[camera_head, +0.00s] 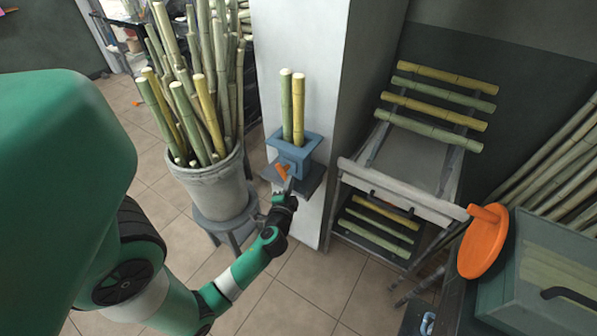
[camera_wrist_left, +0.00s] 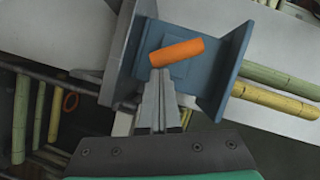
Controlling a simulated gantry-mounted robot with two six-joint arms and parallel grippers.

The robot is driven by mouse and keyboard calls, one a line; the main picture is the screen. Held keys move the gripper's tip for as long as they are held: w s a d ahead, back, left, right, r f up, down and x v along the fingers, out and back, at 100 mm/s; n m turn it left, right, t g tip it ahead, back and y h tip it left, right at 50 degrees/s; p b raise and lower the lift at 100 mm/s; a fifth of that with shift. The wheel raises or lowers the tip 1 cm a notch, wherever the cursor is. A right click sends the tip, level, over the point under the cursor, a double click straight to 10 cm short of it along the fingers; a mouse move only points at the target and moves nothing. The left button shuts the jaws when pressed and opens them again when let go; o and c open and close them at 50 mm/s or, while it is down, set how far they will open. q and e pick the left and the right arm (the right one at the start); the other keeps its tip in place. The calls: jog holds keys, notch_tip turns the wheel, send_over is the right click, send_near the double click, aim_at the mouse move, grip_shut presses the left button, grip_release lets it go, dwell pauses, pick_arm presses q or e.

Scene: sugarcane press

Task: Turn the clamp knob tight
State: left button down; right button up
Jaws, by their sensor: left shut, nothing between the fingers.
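The clamp knob is a short orange bar (camera_head: 281,172) on the front of a blue clamp bracket (camera_head: 290,151), which is mounted on the white pillar. Two cane stalks (camera_head: 292,105), one green and one yellow, stand upright in the bracket. In the left wrist view the knob (camera_wrist_left: 177,52) lies slightly tilted across the blue bracket (camera_wrist_left: 228,70). My left gripper (camera_head: 289,184) is shut and empty. In the wrist view its fingertips (camera_wrist_left: 157,75) end at the knob's lower left edge; I cannot tell whether they touch it. My right gripper is not in view.
A grey bucket (camera_head: 213,192) full of canes stands on a stool left of the pillar. A rack (camera_head: 400,150) with cane pieces is right of it. An orange disc with a handle (camera_head: 483,243) and a glass-sided box (camera_head: 545,270) are at the right. Tiled floor is open below.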

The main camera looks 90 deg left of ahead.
pick_arm(q)
jog(key=shift+f, duration=0.1)
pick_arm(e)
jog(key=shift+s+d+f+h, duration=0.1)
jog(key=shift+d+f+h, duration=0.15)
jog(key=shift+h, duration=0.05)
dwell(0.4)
